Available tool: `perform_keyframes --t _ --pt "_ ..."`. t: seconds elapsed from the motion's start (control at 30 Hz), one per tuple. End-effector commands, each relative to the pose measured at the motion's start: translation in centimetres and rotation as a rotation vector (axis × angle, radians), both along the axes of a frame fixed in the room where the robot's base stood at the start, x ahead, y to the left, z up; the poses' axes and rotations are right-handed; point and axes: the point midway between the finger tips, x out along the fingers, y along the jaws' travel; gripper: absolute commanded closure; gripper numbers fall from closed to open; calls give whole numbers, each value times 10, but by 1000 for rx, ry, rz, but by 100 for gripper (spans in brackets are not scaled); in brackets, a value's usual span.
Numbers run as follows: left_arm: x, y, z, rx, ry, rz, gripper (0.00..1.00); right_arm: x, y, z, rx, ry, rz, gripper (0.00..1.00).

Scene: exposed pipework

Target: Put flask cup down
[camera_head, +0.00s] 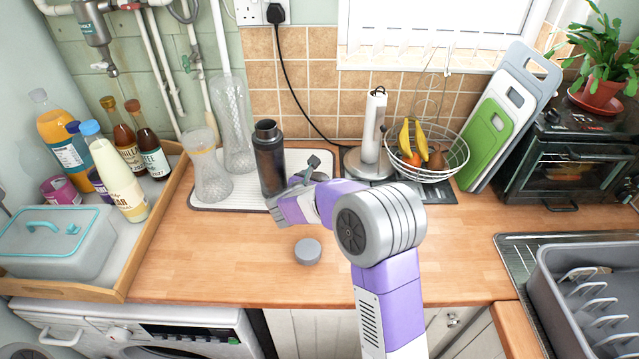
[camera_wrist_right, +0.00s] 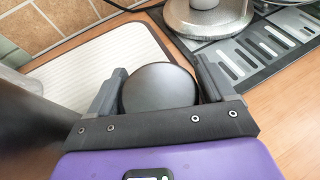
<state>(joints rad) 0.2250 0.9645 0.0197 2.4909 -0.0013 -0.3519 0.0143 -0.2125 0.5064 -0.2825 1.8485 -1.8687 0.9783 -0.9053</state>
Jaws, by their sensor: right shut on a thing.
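The flask cup (camera_wrist_right: 160,88) is a dark round piece held between the two fingers of my right gripper (camera_wrist_right: 158,75), seen in the right wrist view. In the head view my right gripper (camera_head: 294,187) is low over the front right corner of the white draining mat, just right of the flask. The cup is mostly hidden there by the gripper. I cannot tell whether the cup touches the surface. The dark flask (camera_head: 269,158) stands upright and open on the mat. My left gripper is not in view.
A small grey round piece (camera_head: 307,251) lies on the wooden counter in front of my gripper. The white mat (camera_head: 225,198) also bears two glass vases. A paper towel holder (camera_head: 370,160) and fruit basket (camera_head: 430,160) stand right. A bottle tray (camera_head: 150,235) is left. The front counter is mostly clear.

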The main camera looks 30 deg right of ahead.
Motion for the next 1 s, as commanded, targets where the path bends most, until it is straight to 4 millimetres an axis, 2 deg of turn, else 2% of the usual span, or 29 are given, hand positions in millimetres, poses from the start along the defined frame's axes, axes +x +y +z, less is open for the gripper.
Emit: perform_keyframes --t 0.4,0.43,0.53,0.87,1.0 --pt "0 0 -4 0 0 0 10 0 0 -5 -1 -2 1 49" --pt "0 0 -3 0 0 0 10 0 0 -4 -1 -1 1 13" --pt "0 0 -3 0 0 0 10 0 0 -4 -1 -1 1 0" --pt "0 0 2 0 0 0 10 0 1 3 0 -2 1 0" --pt "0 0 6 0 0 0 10 -13 20 12 0 -3 5 0"
